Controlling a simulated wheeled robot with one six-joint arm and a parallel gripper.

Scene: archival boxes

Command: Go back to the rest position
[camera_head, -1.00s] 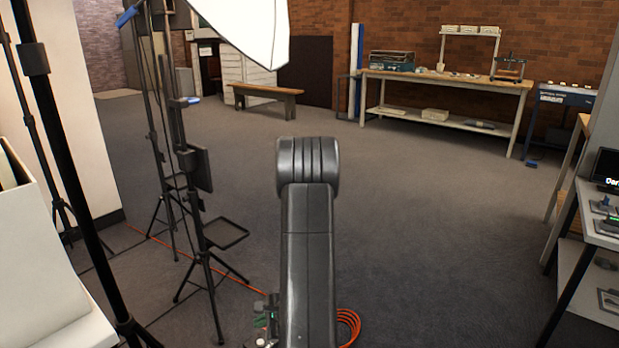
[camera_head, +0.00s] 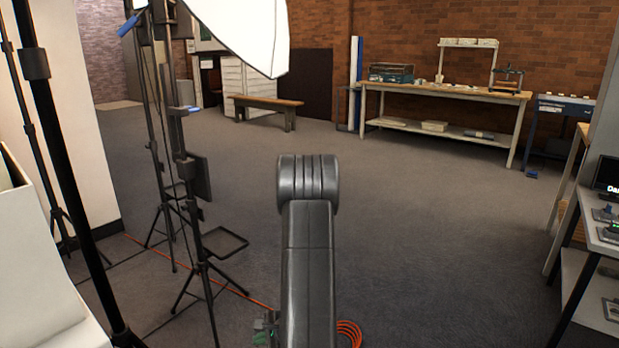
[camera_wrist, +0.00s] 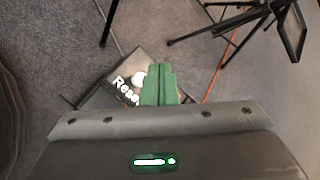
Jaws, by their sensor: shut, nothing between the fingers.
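My gripper (camera_wrist: 160,84) shows in the wrist view as two green fingers, shut together with nothing between them. It hangs above the grey floor and a dark surface with white lettering that starts "Rese". In the head view my dark arm rises in the lower middle and hides most of the gripper; a little green shows at its lower left. No object is held.
Light stands (camera_head: 205,240) with thin legs stand close on the left, beside a white box-like thing (camera_head: 35,270). An orange cable (camera_head: 348,332) lies on the floor. A workbench (camera_head: 445,90) is far back. A desk edge is at right. The middle floor is clear.

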